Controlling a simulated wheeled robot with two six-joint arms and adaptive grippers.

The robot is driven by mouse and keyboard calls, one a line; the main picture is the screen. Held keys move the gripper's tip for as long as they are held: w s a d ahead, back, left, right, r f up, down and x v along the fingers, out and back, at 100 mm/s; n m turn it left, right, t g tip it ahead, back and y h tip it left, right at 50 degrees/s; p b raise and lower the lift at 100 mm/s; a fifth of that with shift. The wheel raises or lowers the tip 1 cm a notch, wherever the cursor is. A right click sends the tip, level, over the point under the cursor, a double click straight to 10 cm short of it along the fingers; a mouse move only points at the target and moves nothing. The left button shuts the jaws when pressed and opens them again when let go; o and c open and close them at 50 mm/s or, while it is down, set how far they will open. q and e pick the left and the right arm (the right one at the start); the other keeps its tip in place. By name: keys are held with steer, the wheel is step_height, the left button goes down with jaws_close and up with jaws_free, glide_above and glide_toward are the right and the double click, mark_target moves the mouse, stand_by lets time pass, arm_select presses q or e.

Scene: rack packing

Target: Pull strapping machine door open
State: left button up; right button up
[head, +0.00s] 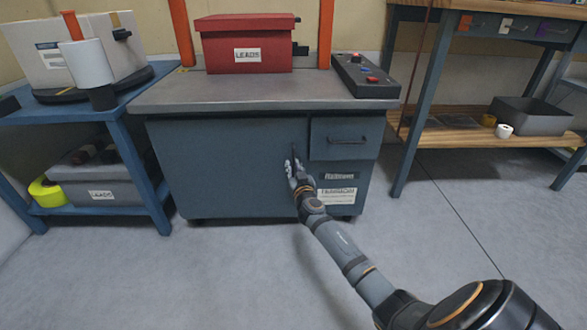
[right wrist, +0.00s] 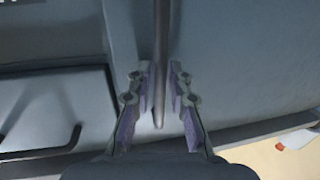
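The strapping machine (head: 265,93) is a blue-grey cabinet with a grey top. Its wide front door (head: 225,170) looks closed, flush with the front. A slim vertical door handle (right wrist: 161,50) runs down the middle of the right wrist view. My right gripper (head: 294,162) is at the door's right edge. In the right wrist view its two fingers (right wrist: 160,92) are open, one on each side of the handle's end, with gaps showing. In the head view the gripper hides part of the handle. My left gripper is not in view.
A drawer with a dark handle (head: 348,140) is right of the door. A red box (head: 247,45) and a control panel (head: 364,76) are on top. A blue shelf (head: 150,185) stands left, a workbench (head: 423,110) right. The floor (head: 240,270) in front is clear.

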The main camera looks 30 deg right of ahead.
jaws_close()
stand_by(0.4)
